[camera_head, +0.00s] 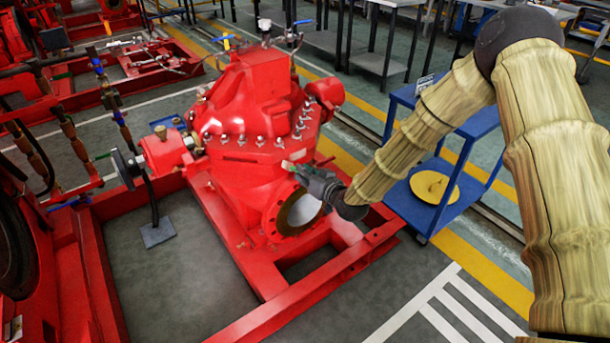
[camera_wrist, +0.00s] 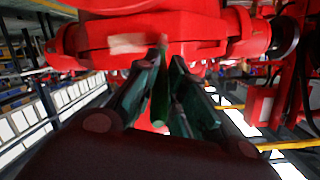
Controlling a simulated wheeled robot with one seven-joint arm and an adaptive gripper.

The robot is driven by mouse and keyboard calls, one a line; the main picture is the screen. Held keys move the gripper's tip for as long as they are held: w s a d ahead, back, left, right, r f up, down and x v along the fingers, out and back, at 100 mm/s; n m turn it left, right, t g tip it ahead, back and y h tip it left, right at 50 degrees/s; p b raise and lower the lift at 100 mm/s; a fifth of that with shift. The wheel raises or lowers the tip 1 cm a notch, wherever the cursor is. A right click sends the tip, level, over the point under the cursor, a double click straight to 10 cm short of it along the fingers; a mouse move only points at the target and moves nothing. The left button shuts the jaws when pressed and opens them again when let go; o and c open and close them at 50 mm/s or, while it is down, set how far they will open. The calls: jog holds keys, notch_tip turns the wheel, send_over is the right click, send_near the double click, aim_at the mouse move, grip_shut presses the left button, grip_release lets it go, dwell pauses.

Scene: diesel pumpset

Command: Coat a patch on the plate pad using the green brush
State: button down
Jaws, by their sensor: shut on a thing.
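My gripper (camera_head: 298,172) is at the front of the red pump casing, just above its round flange opening. In the wrist view its dark green fingers (camera_wrist: 163,85) are shut on the green brush (camera_wrist: 160,98), whose narrow handle shows between them. In the head view the brush is only a small pale green bit at the fingertips. A pale beige strip (camera_wrist: 127,43) lies against the red surface left of the brush tip; I cannot tell if it is bristles or a coat. I cannot tell which surface is the plate pad, or whether the brush touches the casing.
The red pump (camera_head: 255,130) stands on a red base frame (camera_head: 262,318) with bolts and valves on top. A blue trolley (camera_head: 468,128) with a yellow disc (camera_head: 433,186) stands to the right. A grey square plate (camera_head: 157,232) lies inside the frame. Floor at the front right is clear.

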jog(key=shift+w+a, duration=0.1)
jog(key=shift+w, duration=0.05)
jog(key=w+d, duration=0.6)
jog(key=d, duration=0.2)
jog(key=shift+d+b, duration=0.3)
jog(key=shift+d, duration=0.05)
dwell(1.2)
jog(key=shift+a, duration=0.1)
jog(key=shift+s+a+p, duration=0.25)
jog(key=shift+s+a, duration=0.75)
jog(key=shift+a, duration=0.4)
jog(key=shift+s+a+p, duration=0.2)
jog(key=shift+s+a, duration=0.8)
jog(key=shift+a, duration=0.45)
jog(key=shift+s+a+p, duration=0.25)
jog(key=shift+s+a, duration=0.75)
jog(key=shift+a, duration=0.4)
jog(key=shift+s, duration=0.1)
